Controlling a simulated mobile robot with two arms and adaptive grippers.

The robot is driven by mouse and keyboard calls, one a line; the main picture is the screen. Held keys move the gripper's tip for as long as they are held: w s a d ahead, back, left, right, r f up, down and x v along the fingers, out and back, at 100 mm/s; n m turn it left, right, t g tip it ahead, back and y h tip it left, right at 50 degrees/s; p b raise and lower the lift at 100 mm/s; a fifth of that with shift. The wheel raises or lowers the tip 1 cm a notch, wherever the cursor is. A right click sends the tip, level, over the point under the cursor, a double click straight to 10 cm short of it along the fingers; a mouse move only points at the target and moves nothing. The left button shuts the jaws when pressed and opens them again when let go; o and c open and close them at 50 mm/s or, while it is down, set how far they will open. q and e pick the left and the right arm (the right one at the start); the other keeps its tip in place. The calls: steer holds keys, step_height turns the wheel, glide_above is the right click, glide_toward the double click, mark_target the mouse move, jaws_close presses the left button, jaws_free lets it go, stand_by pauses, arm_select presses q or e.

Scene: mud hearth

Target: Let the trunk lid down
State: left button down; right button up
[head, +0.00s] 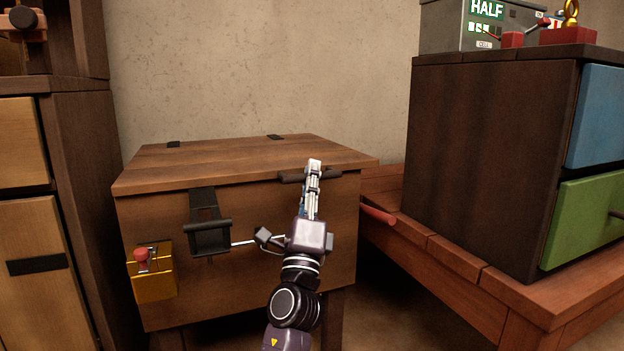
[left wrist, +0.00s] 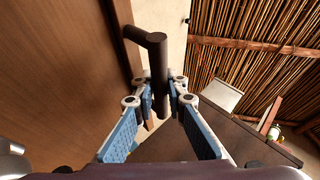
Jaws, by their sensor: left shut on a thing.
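The wooden trunk (head: 240,290) stands against the wall. Its lid (head: 220,163) lies flat across the top, with dark hinges at the back, and I see no clear gap under its front edge. A dark bar handle (head: 291,179) sits at the lid's front edge, right of the middle. My left gripper (head: 313,172) is at this handle, in front of the trunk. In the left wrist view the handle (left wrist: 158,70) runs between the fingers of the left gripper (left wrist: 160,95), which is shut on it. My right gripper is not in view.
A black hasp (head: 208,238) and a brass box with a red knob (head: 152,275) are on the trunk's front. A red rod (head: 378,215) shows at its right. A dark cabinet (head: 480,160) stands on a low wooden bench (head: 450,262); another cabinet (head: 30,265) is at the left.

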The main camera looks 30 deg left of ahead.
arm_select(q)
steer(key=shift+d+f, duration=0.25)
steer(key=shift+f, duration=0.4)
steer(key=c, duration=2)
jaws_free()
steer(key=shift+o, duration=0.3)
steer(key=shift+r, duration=0.1)
steer(key=shift+a+r, duration=0.1)
steer(key=shift+r, duration=0.35)
step_height(320, 180, up, 9)
steer(key=shift+r, duration=0.15)
